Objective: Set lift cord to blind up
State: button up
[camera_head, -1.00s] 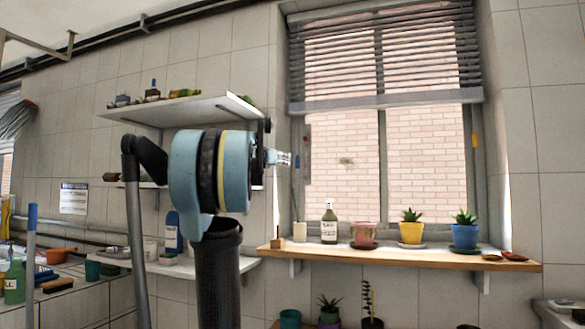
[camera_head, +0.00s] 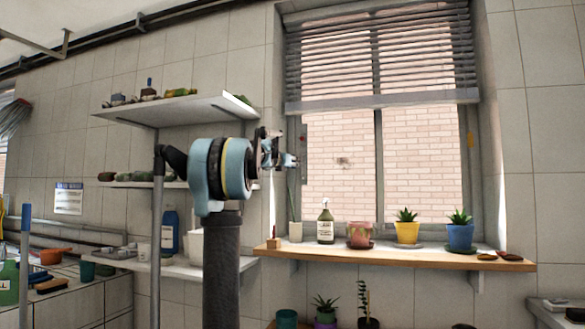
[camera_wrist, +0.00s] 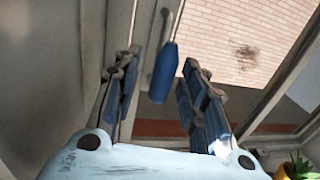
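A blue cord handle (camera_wrist: 164,72) hangs on a thin pale cord in the wrist view. It appears between the two blue-padded fingers of my gripper (camera_wrist: 160,66), with gaps on both sides. The gripper is open; I cannot tell how deep the handle lies between the fingers. In the head view my gripper (camera_head: 290,160) is at the left edge of the window, and the handle cannot be made out there. The slatted blind (camera_head: 380,48) covers the upper part of the window, its bottom rail (camera_head: 385,101) level. The lower panes are uncovered.
A wooden sill shelf (camera_head: 400,258) below holds a soap bottle (camera_head: 325,222) and potted plants, including a yellow pot (camera_head: 407,232) and a blue pot (camera_head: 460,237). White wall shelves (camera_head: 175,108) with small items stand left of the window, behind my arm.

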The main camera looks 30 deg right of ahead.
jog(key=shift+w+d, duration=0.25)
jog(key=shift+d, duration=0.2)
grip_shut()
notch_tip(320, 180, down, 12)
dwell(0.5)
jog(key=shift+a+f, duration=0.1)
grip_release()
jog(key=shift+w, duration=0.15)
